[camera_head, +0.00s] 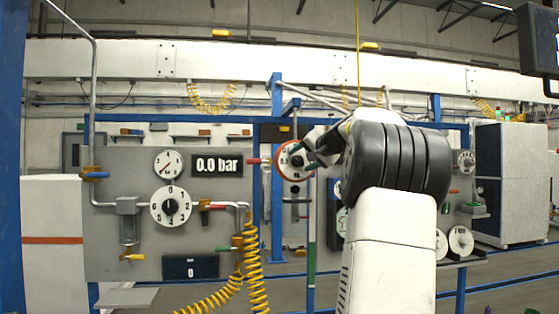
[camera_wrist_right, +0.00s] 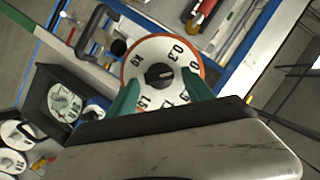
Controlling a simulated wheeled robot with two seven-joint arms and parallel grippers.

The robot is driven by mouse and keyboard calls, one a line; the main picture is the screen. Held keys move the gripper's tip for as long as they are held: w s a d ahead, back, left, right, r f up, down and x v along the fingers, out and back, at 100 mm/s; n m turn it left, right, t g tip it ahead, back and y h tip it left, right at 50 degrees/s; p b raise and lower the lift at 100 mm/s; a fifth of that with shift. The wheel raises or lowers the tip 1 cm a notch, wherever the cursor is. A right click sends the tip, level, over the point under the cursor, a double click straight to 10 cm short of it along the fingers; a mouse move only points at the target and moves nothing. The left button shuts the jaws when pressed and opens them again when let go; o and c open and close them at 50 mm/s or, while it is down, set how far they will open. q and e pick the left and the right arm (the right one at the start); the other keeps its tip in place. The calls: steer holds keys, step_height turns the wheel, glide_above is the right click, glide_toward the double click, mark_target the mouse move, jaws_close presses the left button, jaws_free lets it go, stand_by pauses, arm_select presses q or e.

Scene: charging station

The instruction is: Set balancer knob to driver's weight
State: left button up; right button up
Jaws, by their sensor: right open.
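The balancer knob is most likely the black knob (camera_wrist_right: 159,76) at the centre of a white numbered dial with an orange rim (camera_wrist_right: 135,57). In the head view this dial (camera_head: 284,166) is partly hidden by my right gripper. My right gripper (camera_head: 305,157) reaches it from the right, its arm covering the middle right. In the right wrist view its two green fingers (camera_wrist_right: 162,94) are open, one on each side of the lower dial. Contact with the dial cannot be told. My left gripper is not in view.
A grey panel (camera_head: 120,240) at left carries a gauge (camera_head: 169,164), a "0.0 bar" display (camera_head: 217,164), a numbered dial (camera_head: 170,207) and a dark display reading 0 (camera_head: 190,267). Yellow coiled hoses (camera_head: 253,275) hang at its right. A blue post (camera_head: 277,120) stands behind the orange-rimmed dial.

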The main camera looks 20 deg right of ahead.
steer(key=v, duration=0.8)
steer(key=shift+a, duration=0.1)
stand_by(0.3)
